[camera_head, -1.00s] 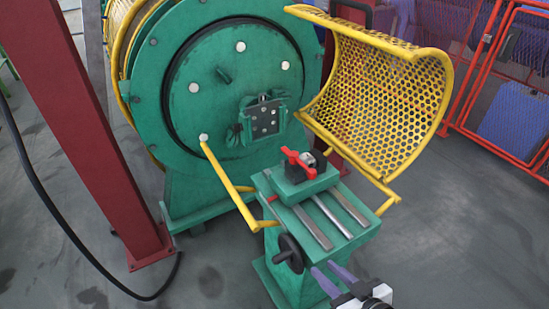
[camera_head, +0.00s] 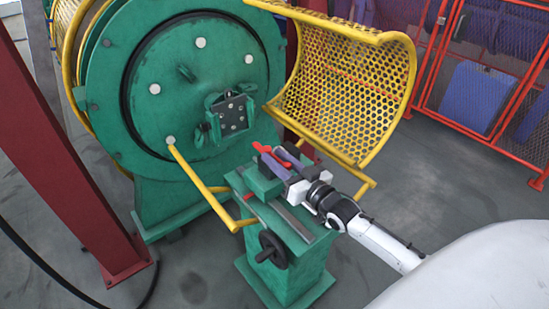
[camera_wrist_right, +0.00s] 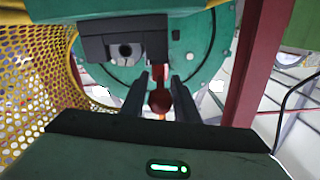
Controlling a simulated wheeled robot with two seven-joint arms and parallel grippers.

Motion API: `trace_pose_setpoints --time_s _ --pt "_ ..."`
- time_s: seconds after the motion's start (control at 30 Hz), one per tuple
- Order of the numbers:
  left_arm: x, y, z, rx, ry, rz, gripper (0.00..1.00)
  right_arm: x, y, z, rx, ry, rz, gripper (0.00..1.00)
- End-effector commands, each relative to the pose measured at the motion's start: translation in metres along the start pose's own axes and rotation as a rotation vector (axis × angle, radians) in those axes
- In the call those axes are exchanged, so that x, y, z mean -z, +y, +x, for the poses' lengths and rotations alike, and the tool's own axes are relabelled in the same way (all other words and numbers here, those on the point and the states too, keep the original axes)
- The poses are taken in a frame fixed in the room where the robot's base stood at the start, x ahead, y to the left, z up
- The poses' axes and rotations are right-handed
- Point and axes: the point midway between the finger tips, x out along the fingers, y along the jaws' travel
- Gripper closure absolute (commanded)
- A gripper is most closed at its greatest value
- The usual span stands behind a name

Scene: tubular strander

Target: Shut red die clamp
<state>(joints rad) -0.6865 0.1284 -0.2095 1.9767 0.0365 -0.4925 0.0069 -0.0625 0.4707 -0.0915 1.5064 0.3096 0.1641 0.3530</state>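The red die clamp handle (camera_head: 270,153) sits on top of the green block of the pedestal stand (camera_head: 290,265), in front of the round green machine face. My right gripper (camera_head: 283,160) has reached this handle from the right, and its purple fingers partly cover it. In the right wrist view the red knob (camera_wrist_right: 160,100) of the handle lies between my two dark fingers, which stand apart on either side of it. Whether they touch it is unclear. A dark clamp block (camera_wrist_right: 125,42) with a round hole shows above left of the fingers. My left gripper is not in view.
A yellow mesh guard (camera_head: 345,85) stands open close behind and right of the clamp. A yellow bar (camera_head: 203,185) runs at the left of the stand, with a black handwheel (camera_head: 270,248) on its front. A red column (camera_head: 75,170) stands left. Floor is clear at right.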

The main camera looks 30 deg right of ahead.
Motion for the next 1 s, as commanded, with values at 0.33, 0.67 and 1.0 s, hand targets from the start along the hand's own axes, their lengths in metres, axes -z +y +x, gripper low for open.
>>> trace_pose_setpoints --time_s 0.33,0.67,1.0 --pt "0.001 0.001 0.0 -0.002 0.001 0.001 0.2 0.0 0.0 0.01 0.0 -0.001 0.0 0.72" --pt "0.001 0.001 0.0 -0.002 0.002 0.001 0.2 0.0 0.0 0.01 0.0 -0.001 0.0 1.0" --pt "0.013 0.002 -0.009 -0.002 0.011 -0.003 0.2 0.008 0.007 0.004 -0.055 0.02 0.007 1.0"
